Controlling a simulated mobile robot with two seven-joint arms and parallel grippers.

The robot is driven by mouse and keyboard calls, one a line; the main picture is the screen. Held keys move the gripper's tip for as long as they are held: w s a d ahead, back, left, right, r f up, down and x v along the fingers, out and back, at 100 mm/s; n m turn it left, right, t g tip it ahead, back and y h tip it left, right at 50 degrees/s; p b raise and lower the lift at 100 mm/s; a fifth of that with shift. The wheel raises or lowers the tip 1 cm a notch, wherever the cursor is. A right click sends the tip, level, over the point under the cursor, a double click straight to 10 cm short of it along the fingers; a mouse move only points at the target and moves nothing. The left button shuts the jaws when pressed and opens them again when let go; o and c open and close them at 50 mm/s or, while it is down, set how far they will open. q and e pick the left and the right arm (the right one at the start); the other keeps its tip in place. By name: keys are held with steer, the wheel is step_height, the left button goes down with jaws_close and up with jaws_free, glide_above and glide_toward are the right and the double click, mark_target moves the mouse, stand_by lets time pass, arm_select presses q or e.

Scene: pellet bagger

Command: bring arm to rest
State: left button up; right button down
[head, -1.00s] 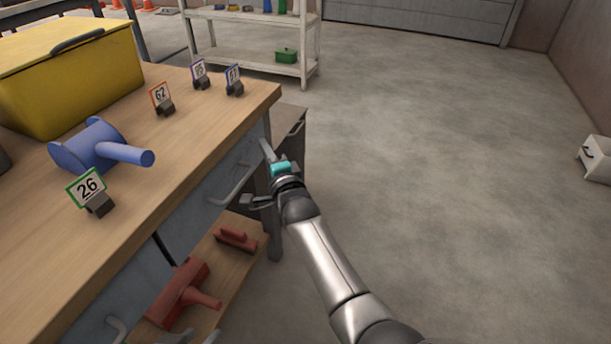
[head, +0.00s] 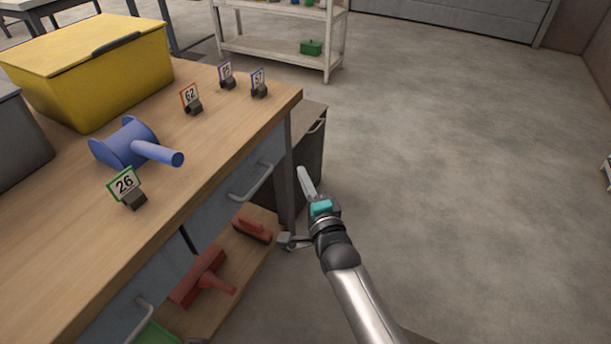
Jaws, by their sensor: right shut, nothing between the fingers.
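My right arm comes in from the bottom of the head view. Its gripper (head: 307,182) is shut and empty, beside the front right corner of the workbench (head: 228,146). It appears apart from the drawer handle (head: 252,181) on the bench front. My left gripper is out of view.
On the bench are a yellow bin (head: 92,85), a blue tool (head: 137,148) and several number tags, such as 26 (head: 126,187). Red tools (head: 203,275) lie on the lower shelf. A dark cabinet (head: 310,155) stands behind the gripper. Open floor (head: 470,150) lies to the right.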

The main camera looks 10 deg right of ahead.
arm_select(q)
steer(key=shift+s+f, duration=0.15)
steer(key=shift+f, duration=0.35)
arm_select(e)
steer(key=shift+s, duration=0.5)
